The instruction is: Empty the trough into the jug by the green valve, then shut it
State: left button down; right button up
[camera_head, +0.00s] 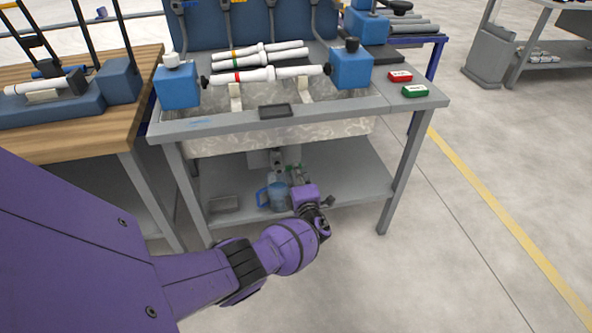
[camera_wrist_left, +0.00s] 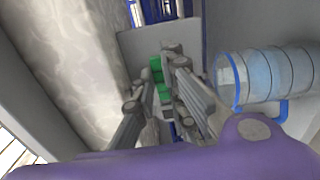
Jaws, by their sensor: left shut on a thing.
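The trough (camera_head: 330,128), a pale mottled basin, is set into the grey bench and also shows in the left wrist view (camera_wrist_left: 85,65). The clear jug (camera_head: 263,197) with a blue handle stands on the lower shelf under it; it fills the right of the left wrist view (camera_wrist_left: 290,75). My left gripper (camera_head: 289,172) is under the trough, just right of the jug. In the left wrist view its fingers (camera_wrist_left: 162,98) are shut on the green valve (camera_wrist_left: 157,75), mostly hidden by them. I cannot tell whether liquid runs. My right gripper is not in view.
White pipes (camera_head: 265,75) lie above the trough between blue clamp blocks (camera_head: 178,86). Red (camera_head: 400,76) and green (camera_head: 415,91) boxes lie on the bench's right end. A bench leg (camera_head: 402,180) stands right of my arm.

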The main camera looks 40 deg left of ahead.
pick_arm(q)
jog(key=shift+f+m, duration=0.2)
jog(key=shift+m, duration=0.1)
jog(key=c, duration=1.8)
grip_release()
jog(key=shift+s+d, duration=0.1)
jog(key=v, duration=1.1)
jog(key=shift+s+d, duration=0.3)
